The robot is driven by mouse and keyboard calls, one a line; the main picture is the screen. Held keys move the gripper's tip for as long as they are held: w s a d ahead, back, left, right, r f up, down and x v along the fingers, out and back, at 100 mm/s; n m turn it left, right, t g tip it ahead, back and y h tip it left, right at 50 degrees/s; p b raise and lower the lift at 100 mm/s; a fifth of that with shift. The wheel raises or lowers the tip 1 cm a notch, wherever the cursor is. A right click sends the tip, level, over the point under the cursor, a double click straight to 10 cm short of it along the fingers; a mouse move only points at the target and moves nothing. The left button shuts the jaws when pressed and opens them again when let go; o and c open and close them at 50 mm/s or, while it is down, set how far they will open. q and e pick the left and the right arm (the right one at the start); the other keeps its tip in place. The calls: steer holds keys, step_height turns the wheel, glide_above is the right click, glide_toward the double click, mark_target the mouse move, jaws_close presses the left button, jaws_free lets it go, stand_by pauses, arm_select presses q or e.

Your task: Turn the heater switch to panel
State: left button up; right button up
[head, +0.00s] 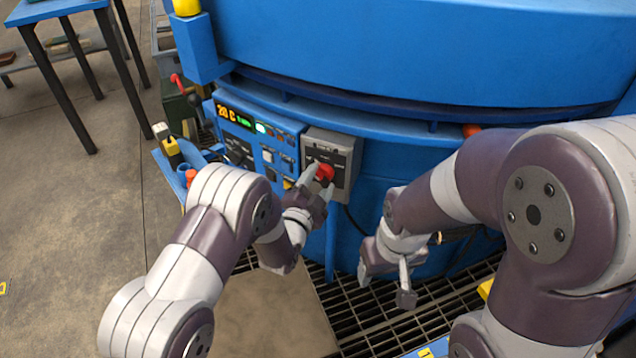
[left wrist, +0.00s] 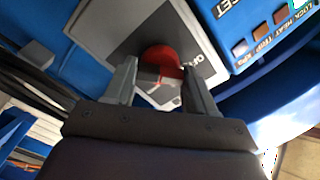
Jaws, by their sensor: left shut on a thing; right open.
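The heater switch is a red knob (head: 325,171) on a grey box (head: 344,154) fixed to the front of the blue furnace. My left gripper (head: 316,177) is at the knob, its jaws shut on it. My right gripper (head: 386,279) is open and empty, below and to the right of the box, above the floor grating.
A blue control panel (head: 262,142) with a lit display is left of the switch box. The blue furnace (head: 420,60) fills the back. A blue table (head: 50,10) stands at the far left. Floor grating (head: 360,318) lies below; open floor (head: 70,220) is at left.

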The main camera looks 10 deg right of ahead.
arm_select(q)
steer(key=m, duration=0.4)
steer(key=shift+f+b, duration=0.1)
steer(key=shift+b, duration=0.2)
steer(key=shift+m, duration=1.8)
steer(key=o, duration=1)
steer(key=shift+o, duration=0.2)
steer(key=p+v, duration=0.2)
steer(key=v, duration=1)
steer(key=shift+s+a, duration=0.2)
steer(key=shift+s, duration=0.15)
